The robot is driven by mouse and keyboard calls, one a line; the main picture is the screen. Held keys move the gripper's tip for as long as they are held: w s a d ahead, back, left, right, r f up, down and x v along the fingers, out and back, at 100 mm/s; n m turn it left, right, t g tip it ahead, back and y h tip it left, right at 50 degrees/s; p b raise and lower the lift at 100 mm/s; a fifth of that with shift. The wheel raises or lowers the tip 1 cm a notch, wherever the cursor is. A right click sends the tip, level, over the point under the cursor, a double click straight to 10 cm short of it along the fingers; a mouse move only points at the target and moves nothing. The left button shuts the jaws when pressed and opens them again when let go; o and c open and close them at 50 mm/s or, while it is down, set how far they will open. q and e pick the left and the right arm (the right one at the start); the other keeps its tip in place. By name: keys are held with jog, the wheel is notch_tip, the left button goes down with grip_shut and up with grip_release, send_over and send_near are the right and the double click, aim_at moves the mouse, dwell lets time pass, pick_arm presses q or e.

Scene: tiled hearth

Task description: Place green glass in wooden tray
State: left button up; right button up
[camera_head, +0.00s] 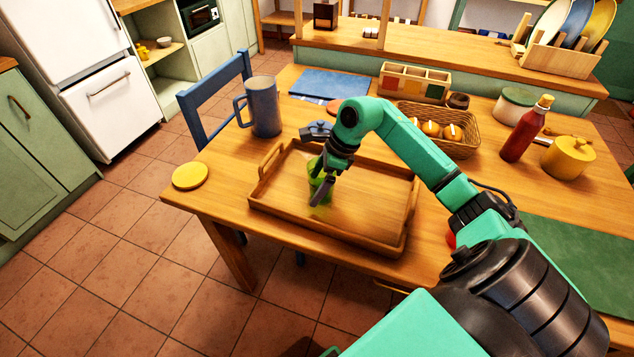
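The wooden tray (375,240) lies on the table near its front edge, with raised walls and a handle at each end. The green glass (317,183) is inside the outline of the tray, in its left half, and looks upright. My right gripper (322,187) reaches down from above with its dark fingers at the glass and appears shut on it. The fingers hide part of the glass. I cannot tell whether its base touches the tray floor. My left gripper is not in view.
A blue mug (264,108) stands behind the tray's left end, and a yellow disc (190,176) lies left of it. A bread basket (463,143), red bottle (526,130) and yellow pot (568,158) stand to the right. The tray's right half is clear.

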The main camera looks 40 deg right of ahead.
jog(key=shift+r, duration=0.25)
jog(key=shift+d+r, duration=0.2)
jog(key=shift+r, duration=0.1)
jog(key=v, duration=1.1)
jog(key=shift+b, duration=0.3)
jog(key=shift+r, duration=0.1)
